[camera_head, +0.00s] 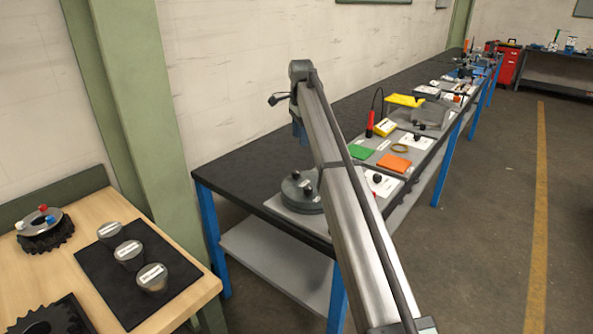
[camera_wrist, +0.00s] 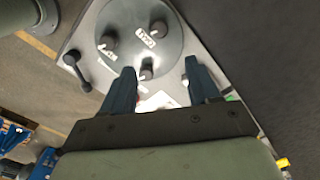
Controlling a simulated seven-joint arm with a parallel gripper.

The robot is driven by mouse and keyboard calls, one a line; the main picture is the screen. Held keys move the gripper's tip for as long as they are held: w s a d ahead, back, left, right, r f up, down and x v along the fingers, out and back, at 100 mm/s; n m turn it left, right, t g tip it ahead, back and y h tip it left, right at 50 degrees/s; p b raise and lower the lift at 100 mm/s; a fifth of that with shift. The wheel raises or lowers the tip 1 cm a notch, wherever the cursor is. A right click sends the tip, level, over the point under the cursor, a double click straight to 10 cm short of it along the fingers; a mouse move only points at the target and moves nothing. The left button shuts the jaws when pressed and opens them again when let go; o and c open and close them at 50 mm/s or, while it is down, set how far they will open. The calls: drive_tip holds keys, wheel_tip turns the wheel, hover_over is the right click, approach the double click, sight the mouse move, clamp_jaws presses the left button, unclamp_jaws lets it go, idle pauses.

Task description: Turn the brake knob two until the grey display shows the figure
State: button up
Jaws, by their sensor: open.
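A round dark grey unit (camera_head: 297,197) with small dark knobs on top stands on the near end of the black bench, partly hidden by my arm. In the wrist view its grey disc (camera_wrist: 142,54) carries a left knob (camera_wrist: 108,41), an upper right knob (camera_wrist: 158,29) and a small lower knob (camera_wrist: 147,72). White labels lie by them, too blurred to read surely. My gripper (camera_wrist: 160,82) is open, its fingers apart over the disc's lower edge with the small knob near the gap. Nothing is held. I cannot make out a grey display or its figure.
A crank with a dark handle (camera_wrist: 77,66) sits left of the disc. A wooden table (camera_head: 192,285) with dark cups stands at left.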

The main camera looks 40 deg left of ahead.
sight(296, 171)
drive_tip(key=f, duration=0.9)
drive_tip(key=a+f, duration=0.1)
drive_tip(key=f, duration=0.3)
drive_tip(key=shift+s+f, duration=0.4)
drive_tip(key=c, duration=1)
drive_tip(key=shift+c, duration=0.2)
